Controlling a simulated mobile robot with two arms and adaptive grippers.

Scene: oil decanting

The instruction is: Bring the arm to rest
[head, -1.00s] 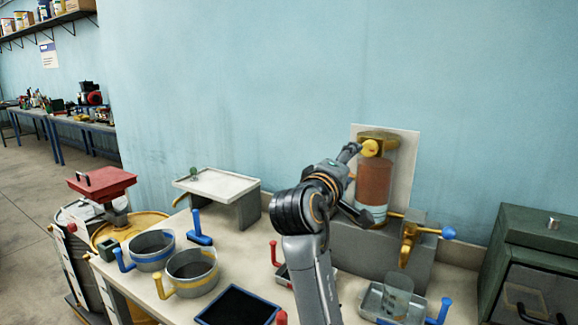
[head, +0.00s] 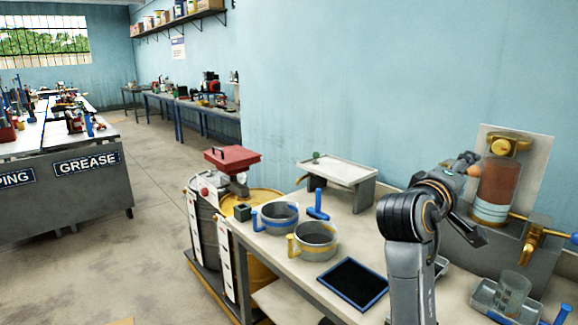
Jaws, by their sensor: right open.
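My right gripper (head: 473,200) reaches in front of the wall, its fingers spread and nothing seen between them. It is just left of the oil vessel (head: 493,185), a glass cylinder with reddish-brown contents and a brass cap, mounted on a pale backboard. I cannot tell whether a finger touches the glass. My arm stands upright over the bench, bent at its black joint. My left gripper is not in view.
On the workbench (head: 330,233) are a blue-handled pot (head: 277,218), a yellow-handled pot (head: 315,243), a black tray (head: 352,283) and a raised white stand (head: 338,172). A brass tap (head: 534,238) is right of my gripper. Open floor lies left.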

